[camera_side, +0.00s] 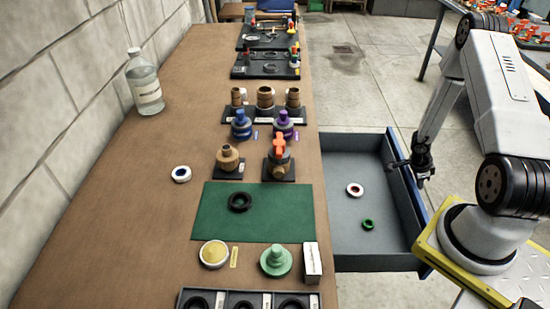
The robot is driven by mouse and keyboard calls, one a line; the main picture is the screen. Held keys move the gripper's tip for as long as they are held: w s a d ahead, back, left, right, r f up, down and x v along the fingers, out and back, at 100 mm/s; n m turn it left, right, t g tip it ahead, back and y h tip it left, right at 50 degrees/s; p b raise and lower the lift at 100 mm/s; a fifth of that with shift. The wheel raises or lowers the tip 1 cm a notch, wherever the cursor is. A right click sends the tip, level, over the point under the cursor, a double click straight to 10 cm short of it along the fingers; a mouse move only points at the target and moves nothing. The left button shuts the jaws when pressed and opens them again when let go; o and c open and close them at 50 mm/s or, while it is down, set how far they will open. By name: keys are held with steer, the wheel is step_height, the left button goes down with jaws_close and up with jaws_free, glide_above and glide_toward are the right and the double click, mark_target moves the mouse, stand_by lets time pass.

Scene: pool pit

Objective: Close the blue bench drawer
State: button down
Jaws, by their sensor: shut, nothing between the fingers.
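The blue bench drawer (350,230) is open, pulled out to the right from under the wooden bench. Its grey inside holds a white ring with a red centre (355,189) and a small green ring (368,224). Its blue front panel (406,203) is at the right end. My gripper (422,178) is shut and empty, at the drawer's front panel, toward its far part. The picture is too small to tell whether the fingers touch the panel or a handle.
The wooden bench (140,200) carries a green mat (280,215), a black ring, several fittings, black trays and a clear bottle (144,82). A stone wall runs along the left. Another table with small colourful items stands at upper right. The concrete floor (360,90) beyond the drawer is clear.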

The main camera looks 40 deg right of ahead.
glide_above(368, 195)
steer(key=shift+d, duration=0.1)
steer(key=shift+r, duration=0.15)
stand_by(0.6)
steer(key=v, duration=0.9)
steer(key=shift+r, duration=0.35)
steer(key=c, duration=0.6)
jaws_free()
steer(key=shift+c, duration=0.2)
steer(key=d+n+t, duration=0.3)
steer(key=d+n, duration=0.1)
steer(key=n, duration=0.3)
steer(key=s+a+n+y, duration=0.1)
steer(key=n, duration=0.2)
steer(key=s+a+n+y, duration=0.1)
steer(key=s+n, duration=0.1)
steer(key=n, duration=0.2)
steer(key=s+a+f+n+t+y, duration=0.1)
steer(key=n+y, duration=0.1)
steer(key=n, duration=0.2)
steer(key=shift+s+a, duration=0.15)
steer(key=shift+s, duration=0.15)
steer(key=shift+f, duration=0.2)
